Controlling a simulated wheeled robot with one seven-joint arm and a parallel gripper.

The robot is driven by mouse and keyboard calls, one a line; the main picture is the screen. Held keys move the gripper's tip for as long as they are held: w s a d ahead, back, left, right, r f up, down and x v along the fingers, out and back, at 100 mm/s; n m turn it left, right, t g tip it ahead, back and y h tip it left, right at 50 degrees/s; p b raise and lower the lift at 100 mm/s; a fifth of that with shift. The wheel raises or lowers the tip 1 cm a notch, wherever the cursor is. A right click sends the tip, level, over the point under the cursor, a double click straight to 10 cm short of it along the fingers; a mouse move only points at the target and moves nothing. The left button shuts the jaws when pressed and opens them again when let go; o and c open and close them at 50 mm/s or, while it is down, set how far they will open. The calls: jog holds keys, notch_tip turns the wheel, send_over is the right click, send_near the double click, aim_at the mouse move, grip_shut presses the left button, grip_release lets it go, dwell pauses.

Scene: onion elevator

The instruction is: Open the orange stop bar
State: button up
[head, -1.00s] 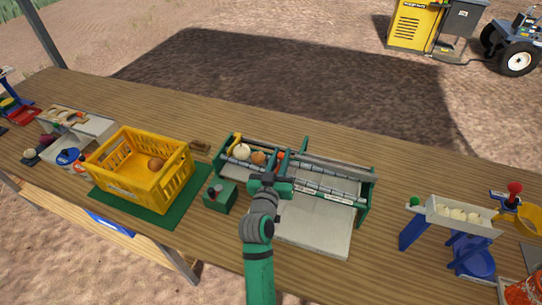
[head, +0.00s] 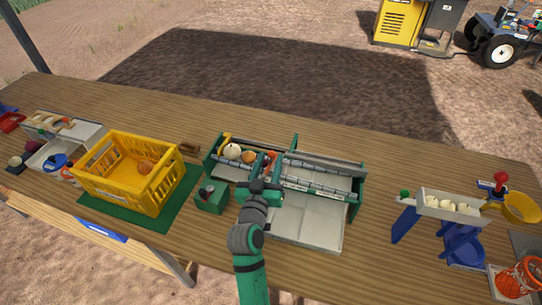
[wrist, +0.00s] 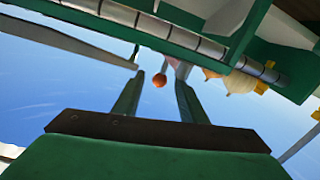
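The orange stop bar seems to be the small orange-red piece (head: 271,157) by the middle divider of the green-framed elevator (head: 357,190); its length is mostly hidden by my arm and the frame. In the wrist view, a small round orange end (wrist: 159,81) shows between my finger tips, perhaps part of that bar. My gripper (head: 263,188) is over the front of the elevator at the divider. In the wrist view its two fingers (wrist: 158,92) stand apart, and I see nothing gripped. Whether they touch the orange end I cannot tell.
A white onion (head: 232,150) and a brown one (head: 249,157) lie in the elevator's left part. A green box (head: 212,200) and a yellow crate (head: 128,197) stand to the left. A blue-legged stand (head: 462,247) is to the right. The table behind the elevator is clear.

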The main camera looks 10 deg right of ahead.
jog(key=v, duration=0.7)
jog(key=shift+s+a, duration=0.15)
jog(key=shift+s, duration=0.25)
jog(key=shift+w+a+n, duration=0.1)
jog(key=shift+n, duration=0.2)
grip_shut()
jog(key=n+g, duration=0.1)
jog(key=n, duration=1.5)
send_near(252, 154)
jog(key=shift+n+h, duration=0.3)
jog(key=shift+h, duration=0.2)
jog(key=x, duration=0.2)
jog(key=r+x, duration=0.1)
jog(key=x, duration=0.5)
jog(key=shift+w+r, duration=0.15)
jog(key=shift+r, duration=0.15)
jog(key=shift+s+d+r, duration=0.2)
jog(key=shift+s+d, duration=0.6)
jog(key=shift+d, duration=0.1)
jog(key=shift+s+d+r, duration=0.15)
jog(key=shift+s+d, duration=0.45)
jog(key=shift+d, duration=0.05)
